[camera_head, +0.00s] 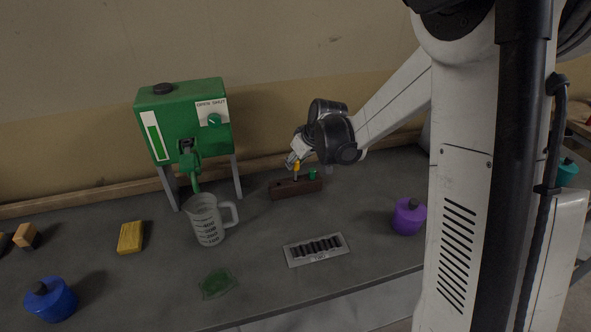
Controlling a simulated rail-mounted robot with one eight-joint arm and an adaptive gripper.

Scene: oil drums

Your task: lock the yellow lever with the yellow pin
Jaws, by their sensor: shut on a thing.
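My gripper (291,162) is shut on the small yellow pin (297,168), at the back middle of the bench. The pin is upright at the brown block (290,190); I cannot tell whether its lower end is still in the block. A green pin (312,173) stands in the block just to the right. The green tank (185,112) stands on grey legs to the left, with a green tap (188,160) on its front. I cannot make out a yellow lever; the tap looks green in this view.
A clear measuring jug (208,222) stands under the tap. A yellow sponge (130,237), a blue can (50,299), a green cloth-like patch (217,284), a drain grate (316,249) and a purple can (408,216) are spread over the bench. The wall is close behind.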

